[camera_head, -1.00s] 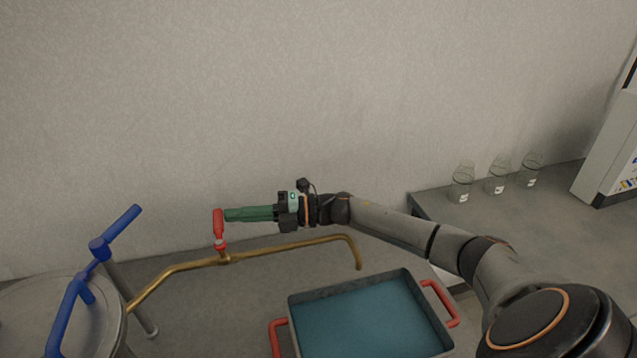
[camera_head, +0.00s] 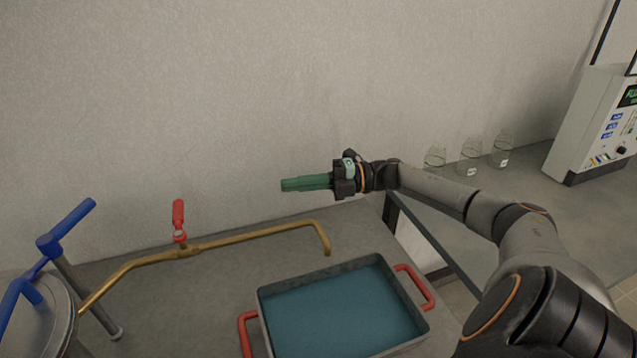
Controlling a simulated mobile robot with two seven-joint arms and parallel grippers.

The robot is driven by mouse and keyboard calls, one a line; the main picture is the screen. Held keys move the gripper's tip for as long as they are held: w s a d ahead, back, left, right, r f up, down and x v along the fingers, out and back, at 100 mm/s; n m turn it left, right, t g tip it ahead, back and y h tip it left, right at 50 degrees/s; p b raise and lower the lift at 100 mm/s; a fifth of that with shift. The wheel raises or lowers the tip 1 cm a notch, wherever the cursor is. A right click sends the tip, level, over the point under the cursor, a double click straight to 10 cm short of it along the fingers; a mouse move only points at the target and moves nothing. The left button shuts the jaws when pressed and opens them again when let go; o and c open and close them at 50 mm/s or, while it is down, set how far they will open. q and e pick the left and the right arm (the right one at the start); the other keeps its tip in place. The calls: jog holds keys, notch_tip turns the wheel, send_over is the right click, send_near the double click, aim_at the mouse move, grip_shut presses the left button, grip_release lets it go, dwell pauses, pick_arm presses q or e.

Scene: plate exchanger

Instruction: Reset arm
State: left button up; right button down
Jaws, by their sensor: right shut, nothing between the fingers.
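My right gripper (camera_head: 290,184) has green fingers that are shut and empty. It points left, in the air above the far part of the bench and in front of the wall. My right arm (camera_head: 440,188) reaches in from the lower right. The red valve handle (camera_head: 178,213) on the brass pipe (camera_head: 240,238) stands upright, left of the gripper and clear of it. My left gripper is not in view.
A grey tray with red handles (camera_head: 431,325) holds blue liquid below the pipe's outlet. A metal vessel with blue handles (camera_head: 70,220) stands at left. Several glass flasks (camera_head: 470,157) and a white instrument (camera_head: 590,125) stand at right. The air around the gripper is clear.

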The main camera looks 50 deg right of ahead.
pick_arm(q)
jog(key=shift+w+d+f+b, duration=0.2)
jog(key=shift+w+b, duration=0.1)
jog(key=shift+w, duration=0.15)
pick_arm(e)
jog(key=v, duration=0.5)
jog(key=shift+w+d, duration=0.25)
jog(key=shift+w, duration=0.1)
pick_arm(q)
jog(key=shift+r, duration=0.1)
